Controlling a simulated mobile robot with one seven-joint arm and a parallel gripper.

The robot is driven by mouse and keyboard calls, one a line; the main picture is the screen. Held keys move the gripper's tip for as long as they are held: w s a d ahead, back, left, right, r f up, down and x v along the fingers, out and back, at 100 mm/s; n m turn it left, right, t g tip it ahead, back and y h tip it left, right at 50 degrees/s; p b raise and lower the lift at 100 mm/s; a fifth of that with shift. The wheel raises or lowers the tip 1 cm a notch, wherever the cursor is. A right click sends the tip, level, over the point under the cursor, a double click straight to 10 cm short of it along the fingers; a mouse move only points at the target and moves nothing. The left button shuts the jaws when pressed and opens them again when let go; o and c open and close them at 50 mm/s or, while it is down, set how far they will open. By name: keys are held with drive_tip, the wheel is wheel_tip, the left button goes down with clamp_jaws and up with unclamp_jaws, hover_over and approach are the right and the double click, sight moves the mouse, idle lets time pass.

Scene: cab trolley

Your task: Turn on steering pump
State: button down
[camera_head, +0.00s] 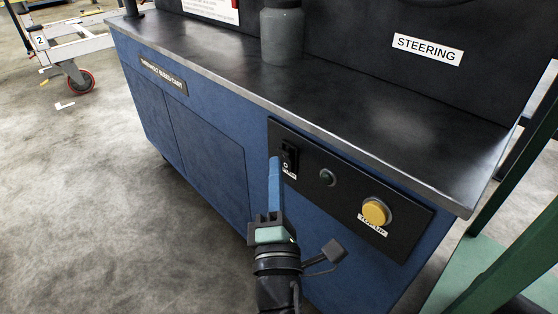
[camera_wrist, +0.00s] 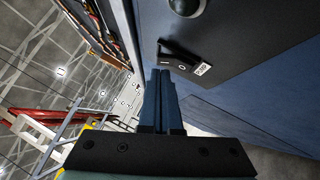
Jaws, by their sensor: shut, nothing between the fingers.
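A black rocker switch (camera_head: 289,158) with a small white label is on the black control panel (camera_head: 338,178) at the front of the blue trolley. It also shows in the wrist view (camera_wrist: 178,56), with its label to the right. My gripper (camera_head: 275,165) is shut and empty, with its blue fingers just left of the switch in the head view. In the wrist view the fingertips (camera_wrist: 161,72) are close beside the switch's lower edge. I cannot tell whether they touch it. A white "STEERING" label (camera_head: 427,50) is on the dark back panel above the worktop.
A dark round indicator (camera_head: 327,177) and a yellow push button (camera_head: 376,211) sit right of the switch. The metal worktop edge (camera_head: 310,125) overhangs the panel. A grey canister (camera_head: 282,36) stands on top.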

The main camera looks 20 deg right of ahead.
drive_tip(key=shift+w+d+r, duration=0.1)
drive_tip(key=shift+d, duration=0.25)
drive_tip(key=p, duration=0.2)
drive_tip(key=r+p, duration=0.1)
drive_tip(key=shift+w+d+r+m+g+p, duration=0.1)
drive_tip(key=shift+d+r+m+g+p, duration=0.1)
drive_tip(key=shift+m+g+p, duration=0.15)
drive_tip(key=shift+f+b, duration=0.4)
drive_tip(key=shift+f, duration=0.05)
